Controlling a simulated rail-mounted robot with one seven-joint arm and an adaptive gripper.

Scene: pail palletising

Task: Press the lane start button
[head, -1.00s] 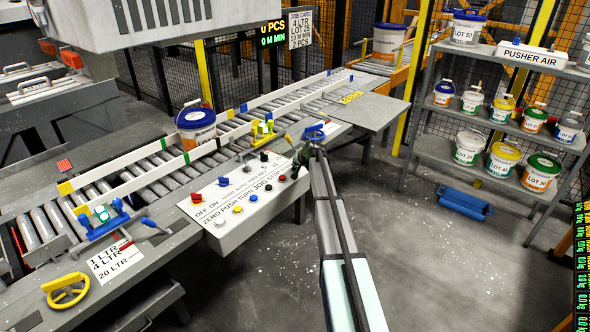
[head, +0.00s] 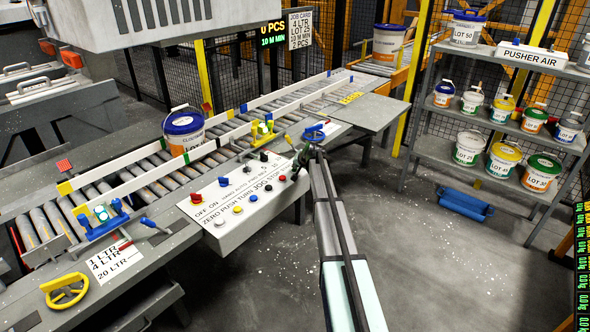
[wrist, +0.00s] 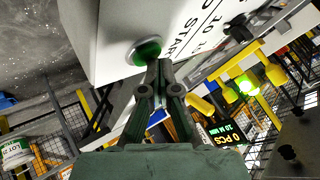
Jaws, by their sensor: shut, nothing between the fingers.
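The control box (head: 262,208) with rows of buttons and printed labels stands at the front of the conveyor in the head view. In the wrist view, a green button (wrist: 147,50) in a pale metal ring sits on the white panel face (wrist: 185,22) beside lettering that reads START. My gripper (wrist: 160,66) is shut and empty, its fingertips right at the lower edge of the green button. I cannot tell whether they touch it. In the head view my gripper (head: 301,160) is at the right end of the box, and the green button is hidden there.
A blue-lidded pail (head: 184,132) stands on the roller conveyor (head: 150,172) left of the box. Red, yellow, white and blue knobs sit along the panel. A shelf rack (head: 437,151) with several pails stands at right. The floor (head: 440,260) between is mostly clear.

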